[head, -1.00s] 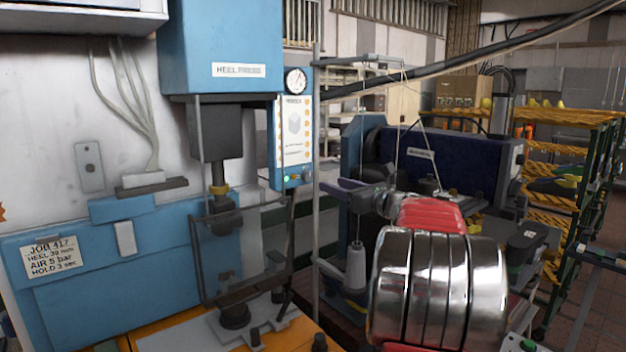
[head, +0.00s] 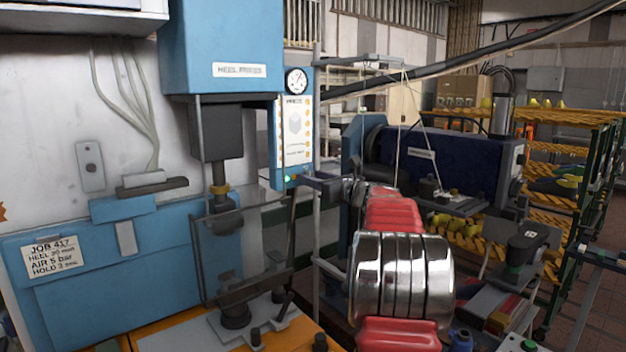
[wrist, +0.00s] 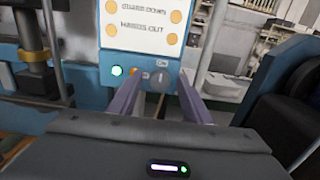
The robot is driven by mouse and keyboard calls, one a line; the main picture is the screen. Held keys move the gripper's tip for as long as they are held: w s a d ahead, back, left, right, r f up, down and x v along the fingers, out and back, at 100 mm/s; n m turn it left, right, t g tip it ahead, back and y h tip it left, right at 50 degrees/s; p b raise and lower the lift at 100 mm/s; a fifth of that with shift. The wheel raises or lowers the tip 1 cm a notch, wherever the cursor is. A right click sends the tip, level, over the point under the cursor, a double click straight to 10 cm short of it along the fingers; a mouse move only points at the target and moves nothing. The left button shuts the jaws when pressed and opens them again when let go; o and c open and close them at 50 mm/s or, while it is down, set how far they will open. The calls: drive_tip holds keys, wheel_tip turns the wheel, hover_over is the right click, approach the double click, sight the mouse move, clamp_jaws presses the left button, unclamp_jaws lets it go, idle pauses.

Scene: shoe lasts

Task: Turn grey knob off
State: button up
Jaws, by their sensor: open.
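The grey knob (wrist: 159,77) is a small dial low on the heel press's blue control panel (wrist: 108,58), under a small label that seems to read "On". Its mark looks about upright, towards that label. A lit green lamp (wrist: 117,71) and an orange button are to its left. In the wrist view my gripper (wrist: 158,84) is open, its two purple fingers either side of the knob with gaps on both sides. In the head view my gripper (head: 308,179) is at the panel's lower right corner and hides the knob.
The blue heel press (head: 220,50) with its clear guard (head: 245,245) stands left of my arm. A dark blue machine (head: 440,160) is close on the right, with thin threads hanging above it. A yellow rack (head: 570,115) is farther right.

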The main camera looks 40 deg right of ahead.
drive_tip(key=c, duration=1)
drive_tip(key=shift+c, duration=0.2)
drive_tip(key=shift+n, duration=0.3)
drive_tip(key=n, duration=1.7)
drive_tip(key=shift+w+a+f, duration=0.1)
drive_tip(key=shift+a+f, duration=0.15)
drive_tip(key=shift+a, duration=0.05)
drive_tip(key=shift+f+n, duration=0.1)
drive_tip(key=shift+n, duration=0.2)
